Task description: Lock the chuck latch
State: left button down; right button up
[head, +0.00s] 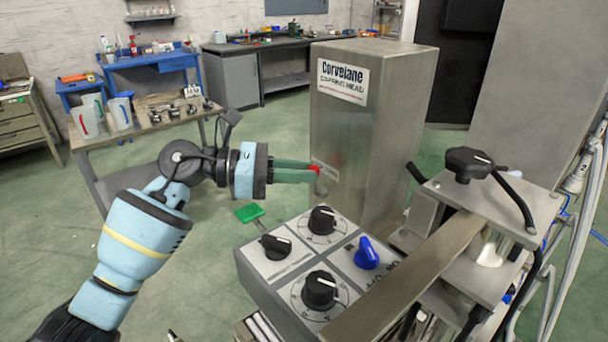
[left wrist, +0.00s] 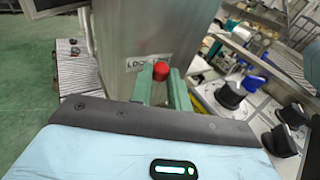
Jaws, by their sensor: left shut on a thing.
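The chuck latch is a small lever with a red knob (head: 316,170) on the side of the grey Corvelane coring head (head: 360,150). A short grey piece of it hangs just below the knob. My left gripper (head: 311,172) has green fingers that reach the knob from the left and are shut on it. In the left wrist view the red knob (left wrist: 160,71) sits between the ends of the two green fingers (left wrist: 161,84). A partly covered label (left wrist: 143,62) reading "LOC" shows just behind it. My right gripper is not in view.
A control box (head: 285,262) with black knobs and a blue switch (head: 367,254) stands below and right of my left gripper. A green tab (head: 249,213) juts from its left. A metal bar (head: 410,275) and clamp lie at right. Open floor is at left.

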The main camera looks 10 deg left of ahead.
pick_arm(q)
jog(key=shift+w+a+f+n+h, duration=0.15)
jog(key=shift+w+a+n+h, duration=0.2)
jog(key=shift+n+h, duration=0.25)
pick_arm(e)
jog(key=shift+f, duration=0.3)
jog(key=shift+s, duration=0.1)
pick_arm(q)
jog(key=c, duration=1.6)
grip_release()
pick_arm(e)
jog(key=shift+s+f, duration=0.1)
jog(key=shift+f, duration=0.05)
pick_arm(q)
jog(key=s+a+b, duration=0.1)
jog(key=a+b, duration=0.1)
jog(key=a, duration=0.5)
jog(key=shift+s+a, duration=0.25)
jog(key=shift+a, duration=0.1)
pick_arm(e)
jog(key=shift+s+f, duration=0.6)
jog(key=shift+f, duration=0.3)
